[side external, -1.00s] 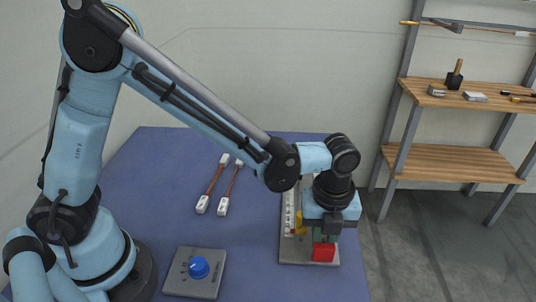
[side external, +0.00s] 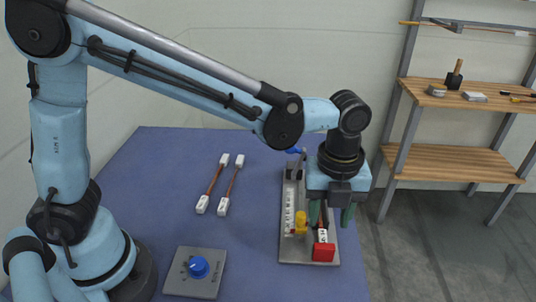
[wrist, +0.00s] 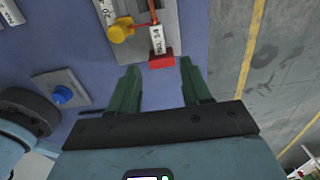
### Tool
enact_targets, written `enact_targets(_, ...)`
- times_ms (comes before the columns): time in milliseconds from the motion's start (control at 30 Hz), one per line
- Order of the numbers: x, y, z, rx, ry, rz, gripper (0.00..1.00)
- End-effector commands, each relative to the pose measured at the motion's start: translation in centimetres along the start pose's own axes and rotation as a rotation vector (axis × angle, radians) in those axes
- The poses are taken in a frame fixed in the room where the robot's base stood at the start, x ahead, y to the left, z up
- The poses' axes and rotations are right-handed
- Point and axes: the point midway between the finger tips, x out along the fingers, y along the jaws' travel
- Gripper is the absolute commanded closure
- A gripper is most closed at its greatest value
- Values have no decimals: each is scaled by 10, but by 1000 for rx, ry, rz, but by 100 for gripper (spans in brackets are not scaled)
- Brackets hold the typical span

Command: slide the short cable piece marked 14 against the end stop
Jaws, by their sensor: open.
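The short cable piece (side external: 322,235) has a white end block with dark marking and a red-brown cable. It lies on the grey fixture plate (side external: 291,259) and also shows in the wrist view (wrist: 157,40). The red end stop (side external: 323,253) sits at the plate's near edge, also in the wrist view (wrist: 161,62). The white block's end appears to meet the stop; a small gap cannot be ruled out. My gripper (side external: 331,216) is open, its green fingers spread above the piece. In the wrist view my gripper (wrist: 160,66) has nothing between its fingers.
A yellow knob (side external: 300,223) stands beside the piece on the plate, next to a white marked strip (side external: 289,210). Two more cable pieces (side external: 209,185) (side external: 231,187) lie on the blue table. A grey box with a blue knob (side external: 199,268) is at the front.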

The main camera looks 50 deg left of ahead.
Motion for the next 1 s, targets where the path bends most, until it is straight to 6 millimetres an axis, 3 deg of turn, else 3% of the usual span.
enact_targets(200,-33,0,2,-3,-7,-3,52)
enact_targets(400,-48,-1,3,-4,-9,-4,52)
enact_targets(1000,-50,0,13,-1,7,3,51)
